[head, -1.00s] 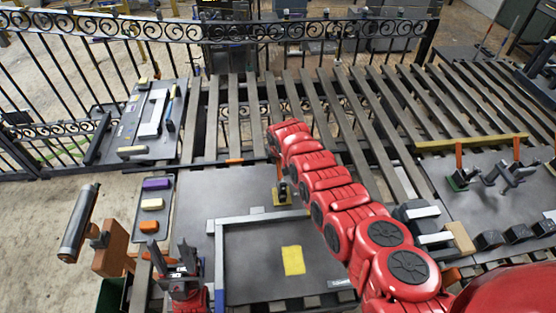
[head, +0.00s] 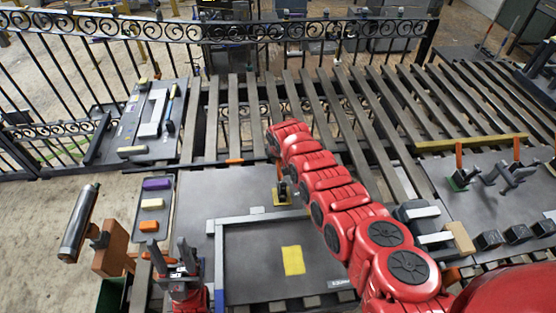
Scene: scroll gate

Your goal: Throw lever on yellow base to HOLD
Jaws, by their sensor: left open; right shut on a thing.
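The yellow base (head: 256,210) is a small plate on the grey work board. A dark lever part (head: 282,192) stands on it, partly covered by my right gripper (head: 280,172). My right gripper reaches down at the base from the far side, shut on the lever; its fingers are mostly hidden by the red arm. I cannot read any HOLD mark or make out the lever's exact position. My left gripper (head: 184,252) is open and empty at the near left of the board, fingers pointing up and away from the base.
A grey L-shaped frame (head: 262,218) and a yellow square (head: 293,260) lie on the board. A tray (head: 150,205) with purple and orange blocks lies left. A tool board (head: 150,115) lies far left. Clamps (head: 500,175) stand on the right board. Slats leave gaps behind.

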